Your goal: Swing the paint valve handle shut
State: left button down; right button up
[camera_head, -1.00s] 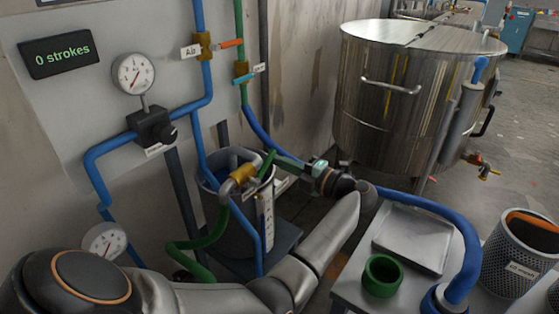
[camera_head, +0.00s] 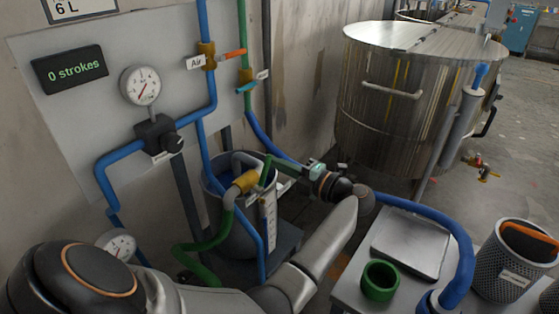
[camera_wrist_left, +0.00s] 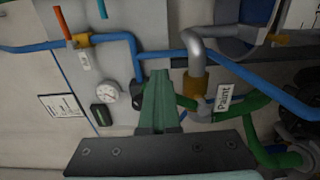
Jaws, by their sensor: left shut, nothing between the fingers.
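The paint valve shows as a brass body (camera_head: 246,181) on a grey pipe elbow over the bucket; it also shows in the left wrist view (camera_wrist_left: 196,86), beside a white "Paint" tag (camera_wrist_left: 223,98). A green lever-like piece (camera_head: 265,172), seemingly its handle, stands at the brass body; a green part also shows just right of my fingers in the wrist view. My left gripper (camera_head: 278,161) reaches in from the right, its green fingers shut and empty, tips close to that lever. I cannot tell whether they touch it. In the wrist view the fingers (camera_wrist_left: 160,82) hide what is behind them. My right gripper is not in view.
The bucket (camera_head: 230,232) stands below the valve, with green and blue hoses around it. An orange-handled air valve (camera_head: 231,54) and a teal-handled valve (camera_head: 247,87) sit on the wall pipes. A steel tank (camera_head: 395,110) stands behind. A bench with a green ring (camera_head: 380,281) is at right.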

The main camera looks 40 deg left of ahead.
pick_arm(q)
jog(key=shift+s+d+f, duration=0.1)
jog(key=shift+s+d, duration=0.05)
jog(key=shift+d, duration=0.05)
